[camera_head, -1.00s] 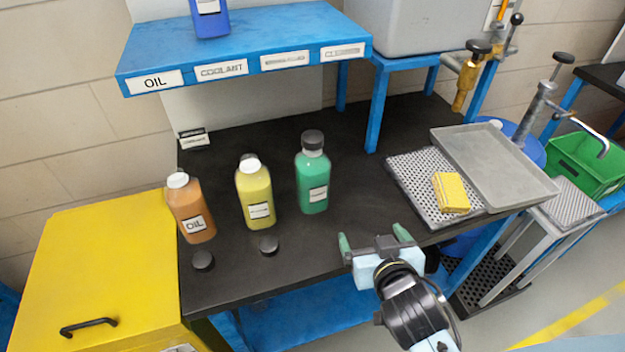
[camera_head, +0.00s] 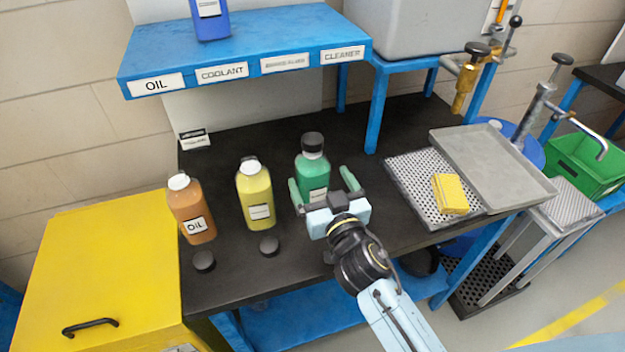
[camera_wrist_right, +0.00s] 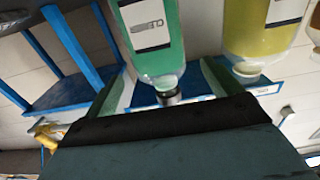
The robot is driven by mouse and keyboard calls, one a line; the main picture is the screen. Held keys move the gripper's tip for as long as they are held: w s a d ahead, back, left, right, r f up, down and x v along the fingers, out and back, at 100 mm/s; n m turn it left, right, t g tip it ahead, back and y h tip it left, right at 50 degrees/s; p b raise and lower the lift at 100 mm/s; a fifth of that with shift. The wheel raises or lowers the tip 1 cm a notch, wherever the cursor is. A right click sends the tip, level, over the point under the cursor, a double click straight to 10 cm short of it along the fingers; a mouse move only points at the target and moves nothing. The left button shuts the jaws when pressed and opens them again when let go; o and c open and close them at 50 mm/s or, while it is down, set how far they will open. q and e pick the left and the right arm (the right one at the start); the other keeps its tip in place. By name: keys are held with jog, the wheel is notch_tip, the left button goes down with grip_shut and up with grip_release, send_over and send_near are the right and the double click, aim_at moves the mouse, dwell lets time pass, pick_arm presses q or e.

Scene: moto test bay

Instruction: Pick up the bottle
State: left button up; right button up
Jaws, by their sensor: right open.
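A green bottle (camera_head: 312,172) with a dark cap stands upright on the black bench. It also shows large in the right wrist view (camera_wrist_right: 150,30), where the picture looks upside down. My right gripper (camera_head: 321,182) is open, its green fingers at either side of the green bottle's front; I cannot tell whether they touch it. A yellow bottle (camera_head: 254,190) and an orange bottle (camera_head: 190,205) labelled OIL stand to its left, both with white tops. The yellow one also shows in the right wrist view (camera_wrist_right: 250,35). My left gripper is not in view.
A blue shelf (camera_head: 235,50) with a blue bottle (camera_head: 210,20) hangs behind. A grey tray (camera_head: 495,165) and yellow sponge (camera_head: 450,193) sit right. A yellow cabinet (camera_head: 100,240) stands left.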

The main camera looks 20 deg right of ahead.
aim_at(313, 166)
jog(key=w, duration=0.5)
jog(key=shift+w+a+f, duration=0.1)
jog(key=shift+w+f, duration=0.15)
jog(key=shift+w, duration=0.05)
jog(key=c, duration=1.4)
jog(key=shift+r, duration=0.15)
jog(key=shift+c, duration=0.4)
